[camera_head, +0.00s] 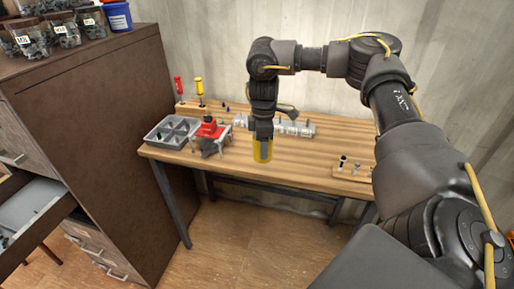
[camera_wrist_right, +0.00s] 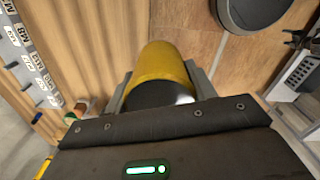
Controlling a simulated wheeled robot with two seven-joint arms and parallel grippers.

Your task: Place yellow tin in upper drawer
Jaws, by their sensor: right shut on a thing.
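A brown drawer cabinet (camera_head: 100,120) stands at the left. One of its drawers (camera_head: 30,203) is pulled out at the left edge, showing a pale interior; its far part is cut off by the frame. My left gripper is not in view.
On the workbench (camera_head: 220,166) stand a grey divided tray (camera_head: 172,133), a red vise (camera_head: 210,130), screwdrivers in a rack (camera_head: 199,88), a labelled strip (camera_head: 295,128) and a small wooden holder (camera_head: 352,169). Jars (camera_head: 66,32) and a blue tub (camera_head: 118,17) stand on the cabinet.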

